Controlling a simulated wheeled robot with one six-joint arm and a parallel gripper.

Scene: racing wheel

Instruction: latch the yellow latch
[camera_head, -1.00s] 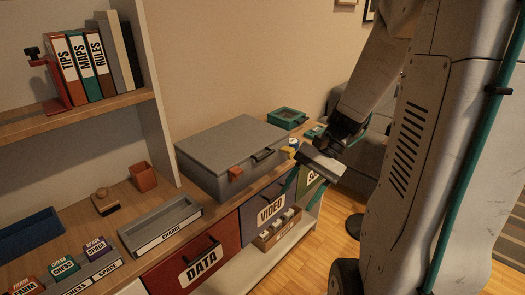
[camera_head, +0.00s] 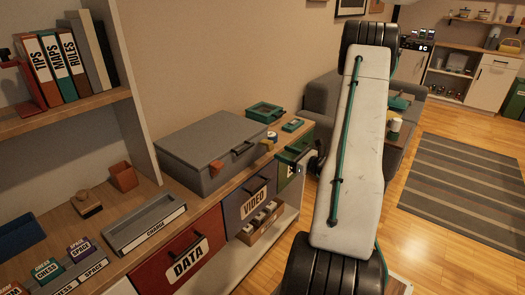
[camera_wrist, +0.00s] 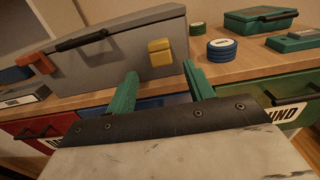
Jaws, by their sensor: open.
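The yellow latch (camera_wrist: 160,52) is a small block on the right part of the grey case's front (camera_wrist: 112,72) in the wrist view. In the head view it shows only as a small yellow patch (camera_head: 268,145). My gripper (camera_wrist: 160,72) is open and empty, with two green fingers pointing toward the case. The latch lies ahead of the gap between the fingertips, and they look apart from it. In the head view my gripper (camera_head: 298,160) is at the cabinet's right end, partly hidden by my arm.
The case also has a black handle (camera_wrist: 82,40) and an orange latch (camera_wrist: 38,62). Blue chips (camera_wrist: 222,48) and a green box (camera_wrist: 260,20) stand right of it on the wooden top. Drawers lie below, including a red DATA drawer (camera_head: 180,262).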

